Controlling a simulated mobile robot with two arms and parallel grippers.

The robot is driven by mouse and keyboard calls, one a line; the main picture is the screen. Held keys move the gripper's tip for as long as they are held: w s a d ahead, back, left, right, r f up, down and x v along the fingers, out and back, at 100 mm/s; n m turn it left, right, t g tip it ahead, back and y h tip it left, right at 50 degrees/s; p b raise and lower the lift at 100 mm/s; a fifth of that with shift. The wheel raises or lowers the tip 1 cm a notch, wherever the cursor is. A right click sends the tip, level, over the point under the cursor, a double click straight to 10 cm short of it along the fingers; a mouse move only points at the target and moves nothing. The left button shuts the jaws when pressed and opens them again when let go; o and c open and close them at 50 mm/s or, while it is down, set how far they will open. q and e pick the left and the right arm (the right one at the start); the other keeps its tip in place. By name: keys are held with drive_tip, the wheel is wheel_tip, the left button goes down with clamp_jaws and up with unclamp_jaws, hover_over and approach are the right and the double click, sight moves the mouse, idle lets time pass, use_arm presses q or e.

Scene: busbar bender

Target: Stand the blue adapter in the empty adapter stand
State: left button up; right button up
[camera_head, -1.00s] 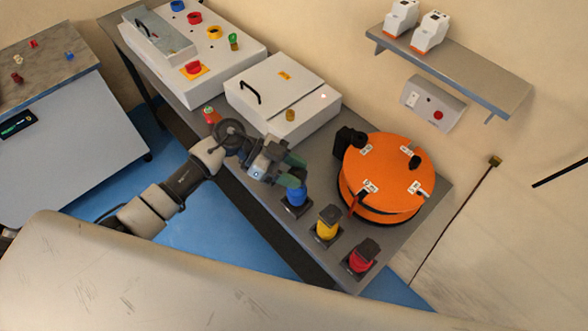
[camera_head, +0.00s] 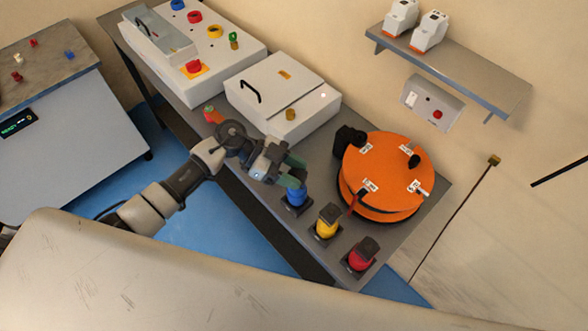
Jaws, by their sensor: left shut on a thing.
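The blue adapter (camera_head: 297,197) is upright at the left end of the front row on the grey bench, over a dark square adapter stand (camera_head: 297,209). My left gripper (camera_head: 296,177) comes in from the upper left and is shut on the top of the blue adapter. Its fingers hide the adapter's top. I cannot tell whether the adapter is fully seated in the stand. My right gripper is not in view.
A yellow adapter (camera_head: 327,223) and a red adapter (camera_head: 362,256) stand in the same row. A round orange machine (camera_head: 384,175) with a black knob is close behind. A white lidded box (camera_head: 285,92) stands behind my left wrist.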

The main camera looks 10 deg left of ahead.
use_arm(q)
drive_tip(key=shift+f+b, duration=0.45)
drive_tip(key=shift+f, duration=0.75)
drive_tip(key=o, duration=1.1)
drive_tip(key=b+v, duration=0.3)
drive_tip(key=v, duration=0.8)
